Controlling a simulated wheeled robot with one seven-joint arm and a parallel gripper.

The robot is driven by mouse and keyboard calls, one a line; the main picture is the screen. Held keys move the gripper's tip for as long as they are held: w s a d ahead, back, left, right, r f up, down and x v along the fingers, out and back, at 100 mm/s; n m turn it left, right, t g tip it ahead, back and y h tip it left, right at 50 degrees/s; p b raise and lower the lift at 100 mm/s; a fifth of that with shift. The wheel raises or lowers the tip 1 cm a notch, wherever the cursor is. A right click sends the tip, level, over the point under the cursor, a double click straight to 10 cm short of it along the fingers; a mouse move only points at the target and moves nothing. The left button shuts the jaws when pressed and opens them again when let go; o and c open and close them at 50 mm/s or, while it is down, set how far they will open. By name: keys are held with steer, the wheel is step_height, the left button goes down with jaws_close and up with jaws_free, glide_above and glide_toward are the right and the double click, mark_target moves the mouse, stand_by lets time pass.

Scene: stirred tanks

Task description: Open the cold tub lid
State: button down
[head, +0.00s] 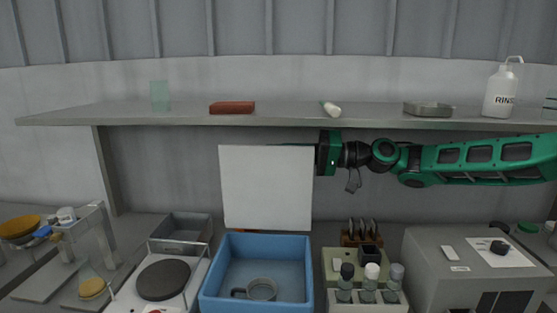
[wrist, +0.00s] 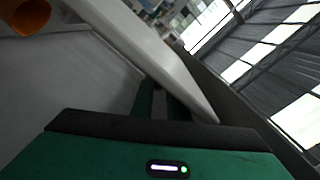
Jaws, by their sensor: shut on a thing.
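The blue cold tub (head: 210,297) stands on the bench at the lower middle of the head view. Its white lid (head: 266,188) stands upright above the tub's back edge, so the tub is open. A grey round dish with a handle (head: 262,289) lies inside it. My green gripper (head: 312,153) is at the lid's upper right edge in the head view, with its fingers mostly hidden behind the lid. In the wrist view the pale lid (wrist: 150,50) passes between the fingers of my gripper (wrist: 165,104), and the gripper is shut on it.
A shelf (head: 290,118) runs just above the lid and my arm, holding a red-brown block (head: 232,107) and a white bottle (head: 501,92). A hotplate (head: 164,280) stands left of the tub. A bottle rack (head: 366,297) and a grey box (head: 470,270) stand to its right.

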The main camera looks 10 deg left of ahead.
steer(key=shift+w+d+f+m, duration=0.1)
steer(key=shift+w+f+m, duration=0.25)
steer(key=shift+f, duration=0.2)
steer(key=c, duration=1.9)
jaws_free()
steer(key=shift+w+f, duration=0.1)
steer(key=shift+w, duration=0.05)
steer(key=shift+r, duration=0.3)
steer(key=d, duration=1)
steer(key=shift+w+d, duration=0.3)
steer(key=shift+f, duration=0.1)
